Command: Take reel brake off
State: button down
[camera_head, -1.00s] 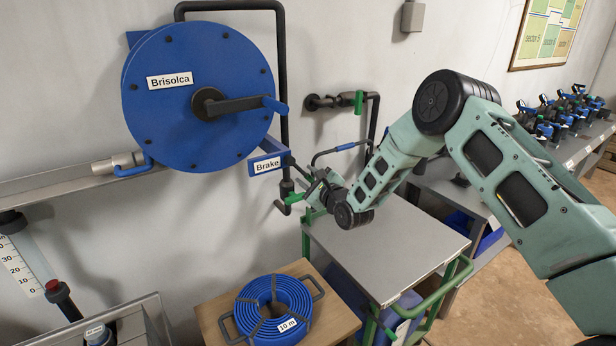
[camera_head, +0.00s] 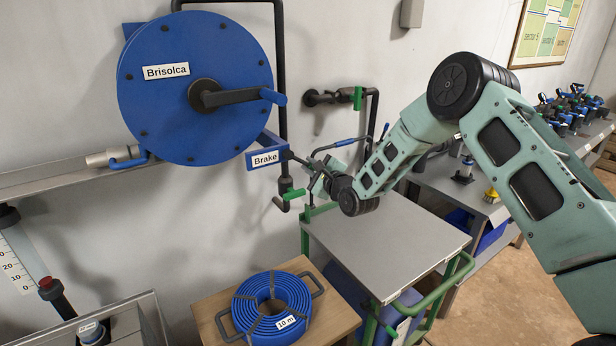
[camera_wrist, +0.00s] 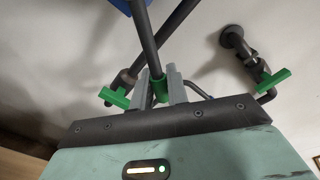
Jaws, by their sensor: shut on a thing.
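The blue reel (camera_head: 165,110), labelled Brisolca, is on the wall with a crank across its hub. Below it, the blue brake bracket (camera_head: 258,148) carries the label Brake. A dark brake lever (camera_head: 294,157) runs from the bracket to the right, down to my gripper (camera_head: 318,178). In the wrist view my gripper (camera_wrist: 170,90) is shut on the lever's green end (camera_wrist: 158,88), between the grey fingers. The dark lever shaft (camera_wrist: 143,40) rises away from it toward the blue part at the top. The lever's catch is too small to make out.
A green-handled valve (camera_head: 294,194) on a vertical pipe is close left of my gripper. Another green-handled valve (camera_head: 358,98) is on the wall behind. A grey-topped cart (camera_head: 385,245) stands below my arm. A coiled blue hose (camera_head: 272,305) lies on a wooden stand.

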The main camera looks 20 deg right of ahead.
jog(key=r+n+b, duration=0.1)
jog(key=d+n+b, duration=0.1)
jog(key=n, duration=0.1)
jog(key=shift+w+r, duration=0.15)
jog(key=shift+r, duration=0.2)
jog(key=r+n+b, duration=0.2)
jog(key=n+b, duration=0.1)
jog(key=shift+w+d+r+n, duration=0.1)
jog(key=shift+d+r+n, duration=0.2)
jog(key=shift+d+r, duration=0.1)
notch_tip(320, 180, up, 2)
jog(key=shift+a+n+b, duration=0.1)
jog(key=shift+n+b, duration=0.8)
jog(key=shift+n, duration=0.3)
jog(key=shift+a+r+n+b, duration=0.2)
jog(key=shift+r+n+b, duration=0.3)
jog(key=shift+r+n, duration=0.25)
jog(key=shift+a+r+n+b, duration=0.15)
jog(key=shift+r+n+b, duration=0.35)
jog(key=shift+n, duration=0.35)
jog(key=shift+r, duration=0.25)
jog(key=c, duration=1.4)
grip_release()
jog(key=shift+a, duration=0.1)
jog(key=shift+f, duration=0.15)
